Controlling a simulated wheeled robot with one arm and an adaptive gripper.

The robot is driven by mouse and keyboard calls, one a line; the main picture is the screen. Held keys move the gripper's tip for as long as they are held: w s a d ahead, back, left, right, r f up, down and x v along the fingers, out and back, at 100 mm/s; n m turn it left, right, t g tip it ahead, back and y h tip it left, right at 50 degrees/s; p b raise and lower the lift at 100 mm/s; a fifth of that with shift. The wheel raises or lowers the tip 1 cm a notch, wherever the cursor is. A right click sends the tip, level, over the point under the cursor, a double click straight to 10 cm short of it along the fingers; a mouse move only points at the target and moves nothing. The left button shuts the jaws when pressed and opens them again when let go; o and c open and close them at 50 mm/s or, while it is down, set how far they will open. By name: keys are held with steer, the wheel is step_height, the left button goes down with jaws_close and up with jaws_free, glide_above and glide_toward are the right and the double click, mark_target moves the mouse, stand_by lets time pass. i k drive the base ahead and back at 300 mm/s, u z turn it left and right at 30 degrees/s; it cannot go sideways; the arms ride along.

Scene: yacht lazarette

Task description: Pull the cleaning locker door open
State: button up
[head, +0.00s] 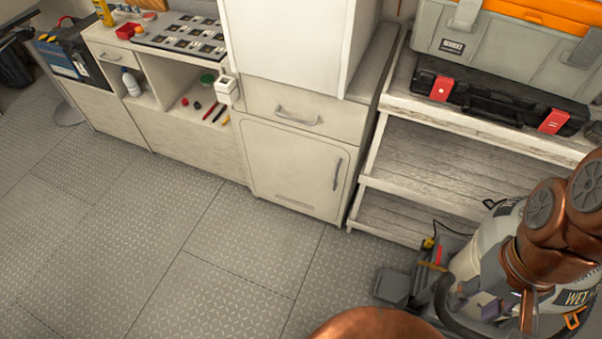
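The cleaning locker door (285,165) is a pale cream panel low in the cabinet, below a drawer. It looks shut, flush with the cabinet front. Its upright metal handle (337,174) is near the door's right edge, and a slot runs along the bottom. My copper-coloured arm is at the lower right, in front of a vacuum cleaner. My gripper is hard to make out among the dark parts there, and its fingers are not clear. The arm is well to the right of the door and apart from it.
A drawer (290,115) with a curved handle sits above the door. A wooden shelf unit (430,155) stands right of the locker, bearing toolboxes. The wet vacuum cleaner (472,262) stands on the floor at lower right. The metal floor (230,270) before the door is clear.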

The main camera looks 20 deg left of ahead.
mark_target(292, 179)
steer(key=k, duration=0.5)
steer(key=z, duration=0.6)
steer(key=i, duration=0.75)
steer(key=u, duration=2.6)
